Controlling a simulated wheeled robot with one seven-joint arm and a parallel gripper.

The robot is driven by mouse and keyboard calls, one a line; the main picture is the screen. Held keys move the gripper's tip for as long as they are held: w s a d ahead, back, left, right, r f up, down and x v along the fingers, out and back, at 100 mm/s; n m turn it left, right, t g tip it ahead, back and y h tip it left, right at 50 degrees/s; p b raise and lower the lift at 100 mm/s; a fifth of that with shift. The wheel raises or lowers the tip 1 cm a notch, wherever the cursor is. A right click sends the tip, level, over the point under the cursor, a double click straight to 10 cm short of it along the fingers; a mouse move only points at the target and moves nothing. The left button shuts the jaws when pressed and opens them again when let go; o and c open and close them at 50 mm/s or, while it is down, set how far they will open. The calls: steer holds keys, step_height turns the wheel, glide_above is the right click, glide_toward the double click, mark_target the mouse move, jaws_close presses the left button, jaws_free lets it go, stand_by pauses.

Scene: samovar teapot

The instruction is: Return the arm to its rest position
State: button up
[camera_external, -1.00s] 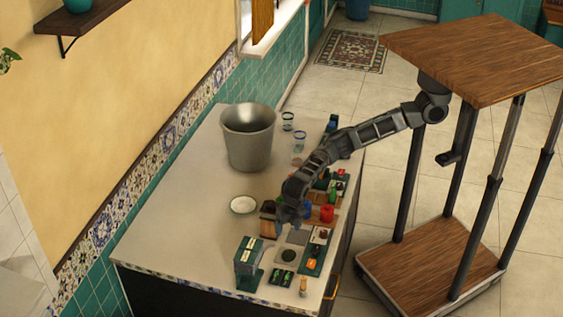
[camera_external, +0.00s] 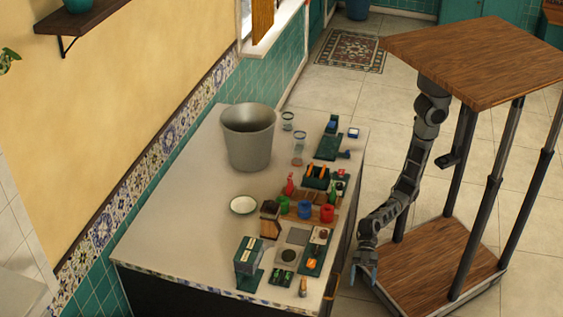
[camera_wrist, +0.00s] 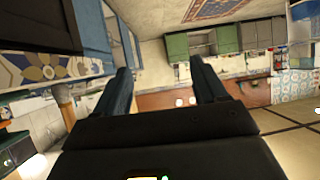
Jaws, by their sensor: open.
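My gripper (camera_external: 366,270) hangs low at the end of my downward-stretched arm, just off the right side of the counter (camera_external: 190,215). It is clear of the objects on the counter. In the wrist view, its two dark blue fingers (camera_wrist: 160,95) stand wide apart with nothing between them. The wrist view looks out across the room, tilted, with green cabinets in the distance.
The counter holds a large metal bucket (camera_external: 249,140), a white bowl (camera_external: 243,205), a green-and-grey box (camera_external: 248,257), red (camera_external: 327,213), blue and green cups, and two glasses. Tiled floor (camera_external: 350,105) and a patterned rug (camera_external: 345,50) lie beyond.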

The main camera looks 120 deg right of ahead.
steer(key=s+d+f+m+t+h+p, duration=0.1)
steer(key=s+d+m+t+h, duration=0.3)
steer(key=s+d, duration=0.55)
steer(key=s+d+m+t+h, duration=0.2)
steer(key=s+d+m, duration=0.45)
steer(key=s, duration=0.65)
steer(key=s+d+r+t+h+p, duration=0.1)
steer(key=s+d+r+h, duration=0.2)
steer(key=s+d+r, duration=0.9)
steer(key=s+d, duration=0.1)
steer(key=s, duration=0.2)
steer(key=shift+s+d, duration=0.25)
steer(key=shift+s, duration=0.15)
steer(key=shift+n, duration=0.25)
